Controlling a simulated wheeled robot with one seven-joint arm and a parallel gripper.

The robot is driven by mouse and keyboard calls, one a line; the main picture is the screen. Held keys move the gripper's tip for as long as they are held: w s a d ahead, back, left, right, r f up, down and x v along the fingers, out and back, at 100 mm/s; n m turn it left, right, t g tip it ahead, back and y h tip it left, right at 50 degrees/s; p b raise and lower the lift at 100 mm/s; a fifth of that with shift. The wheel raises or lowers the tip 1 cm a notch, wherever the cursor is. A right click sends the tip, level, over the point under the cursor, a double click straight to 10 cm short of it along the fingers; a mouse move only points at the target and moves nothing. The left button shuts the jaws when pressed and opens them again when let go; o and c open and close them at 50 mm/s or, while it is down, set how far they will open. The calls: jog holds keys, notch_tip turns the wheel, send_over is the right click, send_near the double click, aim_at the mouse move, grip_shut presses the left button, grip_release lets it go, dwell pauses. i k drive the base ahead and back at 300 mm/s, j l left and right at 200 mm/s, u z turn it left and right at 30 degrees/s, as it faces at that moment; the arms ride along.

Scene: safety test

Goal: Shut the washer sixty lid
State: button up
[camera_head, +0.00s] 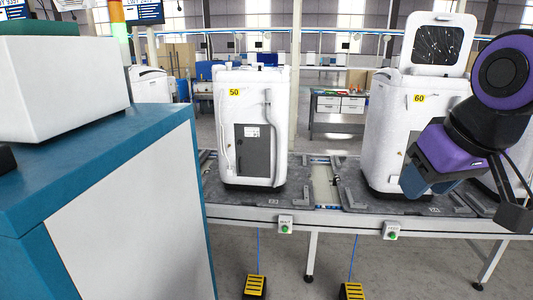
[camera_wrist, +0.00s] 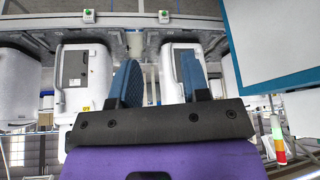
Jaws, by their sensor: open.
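The washer marked 60 (camera_head: 382,130) is a white machine standing upright on the conveyor at the right. Its lid (camera_head: 438,45) is raised, standing up above the back of the body, with a dark speckled panel facing forward. In the wrist view, which is upside down, a washer with a yellow label, likely the same one (camera_wrist: 98,70), shows left of the fingers; its lid cannot be made out. My gripper (camera_head: 432,188) is in front of the washer's right side and below its top, covering part of it. Its blue fingers (camera_wrist: 160,82) are apart with nothing between them.
A white washer marked 50 (camera_head: 249,100) stands left on the conveyor (camera_head: 318,192). A blue cabinet (camera_head: 75,165) with a white box (camera_head: 62,80) on top fills the left foreground. Yellow pedals (camera_head: 255,286) lie on the floor. Free floor lies in front of the conveyor.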

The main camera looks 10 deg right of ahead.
aim_at(439, 44)
jog(key=i+j+z, duration=0.15)
jog(key=i+z, duration=0.3)
jog(key=i+j+z, duration=0.25)
jog(key=z, duration=0.25)
jog(key=i+j+z, duration=0.3)
jog(key=z, duration=0.15)
jog(key=i, duration=0.35)
jog(key=z, duration=0.05)
